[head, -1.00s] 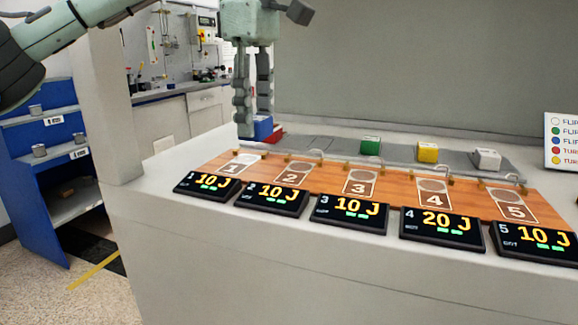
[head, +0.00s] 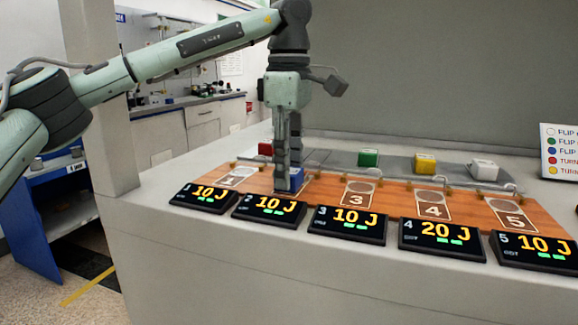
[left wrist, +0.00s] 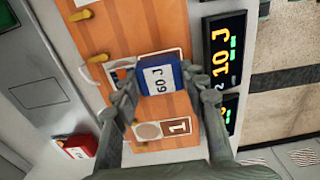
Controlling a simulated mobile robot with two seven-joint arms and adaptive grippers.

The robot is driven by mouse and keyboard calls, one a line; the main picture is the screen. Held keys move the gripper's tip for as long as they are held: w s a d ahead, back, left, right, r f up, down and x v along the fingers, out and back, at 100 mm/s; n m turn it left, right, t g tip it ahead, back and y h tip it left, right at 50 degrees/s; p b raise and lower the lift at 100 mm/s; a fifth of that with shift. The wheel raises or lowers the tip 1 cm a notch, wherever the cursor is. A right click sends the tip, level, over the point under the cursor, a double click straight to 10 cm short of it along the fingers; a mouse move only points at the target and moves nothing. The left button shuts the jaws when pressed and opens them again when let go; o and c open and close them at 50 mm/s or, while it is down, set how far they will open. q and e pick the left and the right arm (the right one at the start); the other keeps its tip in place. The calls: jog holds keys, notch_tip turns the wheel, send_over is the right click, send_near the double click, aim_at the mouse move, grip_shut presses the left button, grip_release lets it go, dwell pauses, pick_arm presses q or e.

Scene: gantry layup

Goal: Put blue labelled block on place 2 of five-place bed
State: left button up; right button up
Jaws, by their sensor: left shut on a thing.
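The blue labelled block (head: 297,180) is between the fingers of my left gripper (head: 288,178), which is shut on it and points down. In the left wrist view the block (left wrist: 160,79) shows a white label reading 60 J, with a finger on each side. The block is over place 2 of the wooden five-place bed (head: 395,205) and covers most of its marking. In the left wrist view a strip of the place 2 marking (left wrist: 123,70) shows beside the block. I cannot tell whether the block touches the bed. My right gripper is not in view.
A red block (head: 265,149), a green block (head: 369,158), a yellow block (head: 425,164) and a white block (head: 483,170) stand on the grey strip behind the bed. Small hooks line the bed's back edge. Black displays (head: 346,225) line its front. Places 1, 3, 4 and 5 hold no block.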

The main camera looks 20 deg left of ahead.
pick_arm(q)
jog(key=shift+f, duration=0.1)
jog(key=o, duration=1.2)
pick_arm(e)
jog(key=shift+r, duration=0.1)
pick_arm(q)
jog(key=shift+r, duration=0.25)
notch_tip(320, 180, up, 4)
jog(key=shift+r+p, duration=0.25)
jog(key=shift+p, duration=0.05)
notch_tip(320, 180, up, 7)
jog(key=shift+r+p, duration=0.15)
jog(key=shift+p, duration=1)
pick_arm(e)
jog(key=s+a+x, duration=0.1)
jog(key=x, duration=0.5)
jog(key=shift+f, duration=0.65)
